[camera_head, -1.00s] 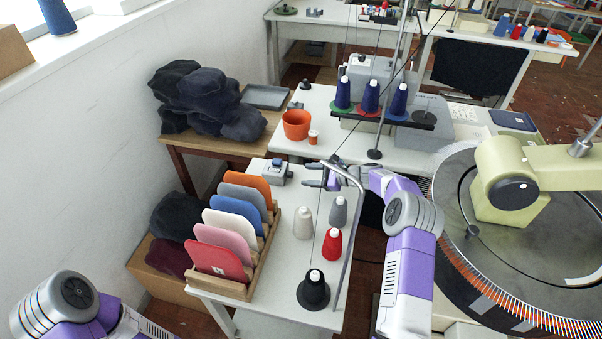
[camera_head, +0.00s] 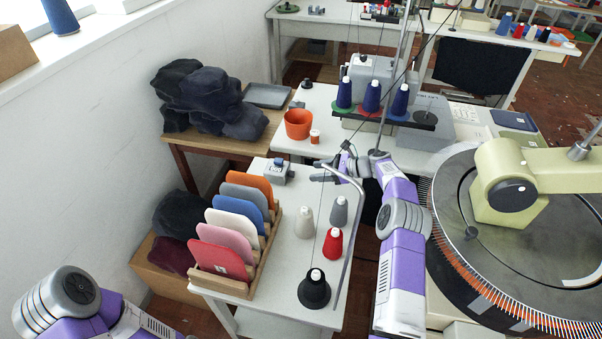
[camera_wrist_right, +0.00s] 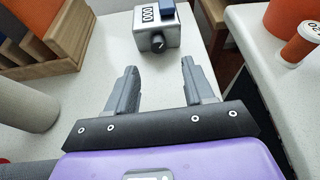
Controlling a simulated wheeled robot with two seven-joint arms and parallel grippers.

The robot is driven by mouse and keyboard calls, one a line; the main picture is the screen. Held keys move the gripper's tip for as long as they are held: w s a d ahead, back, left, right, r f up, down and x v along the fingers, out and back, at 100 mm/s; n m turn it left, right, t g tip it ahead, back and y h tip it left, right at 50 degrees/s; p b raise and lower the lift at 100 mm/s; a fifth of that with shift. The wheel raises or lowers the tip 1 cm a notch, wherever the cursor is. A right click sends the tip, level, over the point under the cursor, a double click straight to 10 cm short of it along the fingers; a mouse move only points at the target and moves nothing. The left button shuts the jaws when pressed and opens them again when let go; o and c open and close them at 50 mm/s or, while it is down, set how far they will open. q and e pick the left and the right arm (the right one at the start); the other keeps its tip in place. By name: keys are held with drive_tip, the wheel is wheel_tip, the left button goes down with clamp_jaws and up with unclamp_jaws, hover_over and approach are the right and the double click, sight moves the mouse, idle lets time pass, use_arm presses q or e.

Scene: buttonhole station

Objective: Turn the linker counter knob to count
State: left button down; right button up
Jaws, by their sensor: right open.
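The linker counter (camera_head: 278,171) is a small grey box with a blue top part on the white side table, left of my right gripper in the head view. In the right wrist view the counter (camera_wrist_right: 157,28) stands ahead of the fingers, with a white number window and a dark round knob (camera_wrist_right: 158,44) facing me. My right gripper (camera_head: 318,171) is open and empty; in the wrist view its two grey fingers (camera_wrist_right: 155,85) are apart, with a gap between them and the knob. My left gripper is out of view; only my left arm shows at lower left.
A wooden rack (camera_head: 254,268) of coloured panels stands on the table's left. Yarn cones, including a red one (camera_head: 333,244), stand in front of my right gripper. A bent metal rod (camera_head: 352,240) rises beside my arm. An orange pot (camera_head: 298,124) is behind.

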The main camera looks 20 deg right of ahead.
sight(294, 174)
drive_tip(key=shift+w+a+f, duration=0.15)
drive_tip(key=shift+a, duration=0.1)
drive_tip(key=b+x, duration=0.2)
drive_tip(key=x, duration=0.4)
drive_tip(key=shift+f, duration=0.15)
drive_tip(key=shift+w+a, duration=0.2)
drive_tip(key=shift+a, duration=0.15)
drive_tip(key=shift+c, duration=0.2)
drive_tip(key=c, duration=0.9)
clamp_jaws()
